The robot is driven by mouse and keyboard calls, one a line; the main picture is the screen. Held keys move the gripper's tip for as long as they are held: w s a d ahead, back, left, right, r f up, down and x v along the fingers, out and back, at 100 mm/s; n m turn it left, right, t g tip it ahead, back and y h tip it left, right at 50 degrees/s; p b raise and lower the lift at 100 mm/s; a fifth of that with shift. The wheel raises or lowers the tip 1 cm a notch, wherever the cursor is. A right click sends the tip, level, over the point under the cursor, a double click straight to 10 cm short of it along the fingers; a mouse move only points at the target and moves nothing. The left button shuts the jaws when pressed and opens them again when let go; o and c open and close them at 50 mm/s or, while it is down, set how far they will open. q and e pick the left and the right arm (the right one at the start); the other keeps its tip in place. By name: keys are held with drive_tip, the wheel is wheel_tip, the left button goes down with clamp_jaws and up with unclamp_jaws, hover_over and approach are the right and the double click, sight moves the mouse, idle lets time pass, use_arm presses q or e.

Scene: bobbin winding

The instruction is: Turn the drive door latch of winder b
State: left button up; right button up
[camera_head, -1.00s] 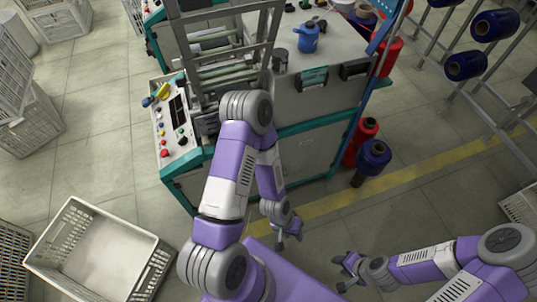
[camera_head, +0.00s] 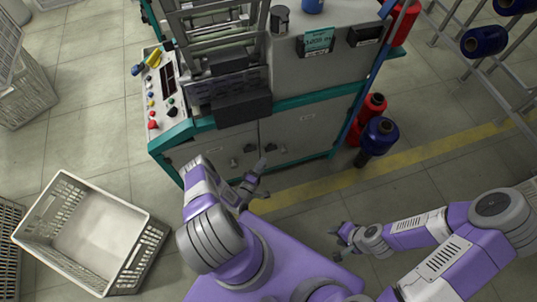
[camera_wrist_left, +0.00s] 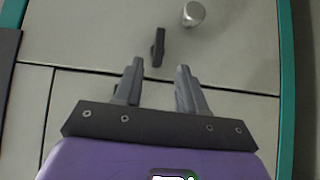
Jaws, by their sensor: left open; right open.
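The winder (camera_head: 300,85) stands ahead, a grey machine with teal edges; I see no letter naming it. Its lower front has grey door panels with small dark fittings. In the left wrist view, a dark bar-shaped latch (camera_wrist_left: 158,47) stands upright on the grey door (camera_wrist_left: 85,40). My left gripper (camera_wrist_left: 158,72) is open, its two fingers pointing at the door, with the latch just beyond the gap between them. In the head view my left gripper (camera_head: 258,172) is low before the doors. My right gripper (camera_head: 341,237) is open, well away over the floor.
A round silver knob (camera_wrist_left: 193,13) sits on the door beyond the latch. A control panel (camera_head: 165,95) with coloured buttons is at the winder's left. Blue (camera_head: 380,135) and red (camera_head: 372,106) spools stand at its right. A white crate (camera_head: 148,245) lies on the floor left.

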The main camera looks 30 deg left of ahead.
sight(269, 151)
use_arm(q)
drive_tip(key=w, duration=0.2)
drive_tip(key=w+b, duration=0.1)
drive_tip(key=w, duration=0.4)
drive_tip(key=shift+w+a+b, duration=0.15)
drive_tip(key=shift+a+b, duration=0.2)
drive_tip(key=shift+b, duration=0.05)
clamp_jaws()
